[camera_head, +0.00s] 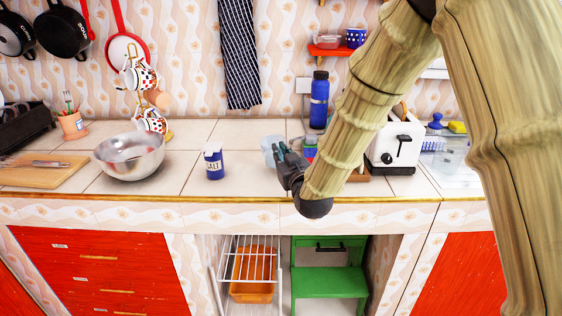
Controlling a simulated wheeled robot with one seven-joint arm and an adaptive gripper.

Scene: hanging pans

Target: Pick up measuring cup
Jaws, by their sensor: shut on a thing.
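The measuring cup (269,148) looks like a pale blue, see-through cup near the middle of the counter. My dark gripper (279,157) reaches in from the right and is shut on its right side. The fingers hide part of the cup. I cannot tell whether the cup rests on the counter or is just above it.
A salt container (213,162) stands left of the cup, and a metal bowl (130,156) farther left. A blue bottle (319,100) stands behind, and a white toaster (394,146) to the right. The tiled counter (240,181) is clear in front of the cup.

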